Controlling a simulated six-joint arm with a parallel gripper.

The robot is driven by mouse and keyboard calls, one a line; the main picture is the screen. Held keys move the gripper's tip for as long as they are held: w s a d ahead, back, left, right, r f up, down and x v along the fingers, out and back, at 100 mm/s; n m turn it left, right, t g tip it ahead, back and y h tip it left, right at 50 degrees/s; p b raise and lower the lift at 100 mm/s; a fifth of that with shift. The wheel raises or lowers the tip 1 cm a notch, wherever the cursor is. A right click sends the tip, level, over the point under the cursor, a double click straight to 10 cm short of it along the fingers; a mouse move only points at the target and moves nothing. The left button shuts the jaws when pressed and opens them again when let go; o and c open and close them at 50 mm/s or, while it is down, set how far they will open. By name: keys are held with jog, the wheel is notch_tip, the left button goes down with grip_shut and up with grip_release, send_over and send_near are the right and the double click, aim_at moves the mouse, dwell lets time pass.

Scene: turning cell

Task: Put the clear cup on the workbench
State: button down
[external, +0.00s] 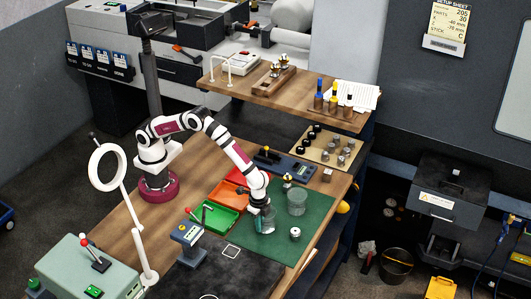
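My gripper (262,213) is over the green mat (317,222) on the wooden workbench (158,226), pointing down. A clear cup (267,226) is right at its fingertips, partly hidden by them. I cannot tell whether the fingers are closed on this cup or whether the cup touches the mat. A second clear, see-through vessel (297,203) stands upright on the mat, just right of and behind the gripper. The fingers are too small and overlapped to show whether they are open or shut.
A small metal part (295,233) stands on the mat to the right. Green (216,218) and red (228,193) trays lie left of the gripper. A blue-grey stand (187,235) and ring lamp (107,167) are farther left. A raised shelf (313,105) is behind. Bare wood lies at left.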

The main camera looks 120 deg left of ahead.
jog(key=shift+f, duration=0.2)
jog(key=c, duration=1)
grip_release()
jog(key=r, duration=1.5)
jog(key=shift+d+r, duration=0.3)
jog(key=shift+r, duration=0.1)
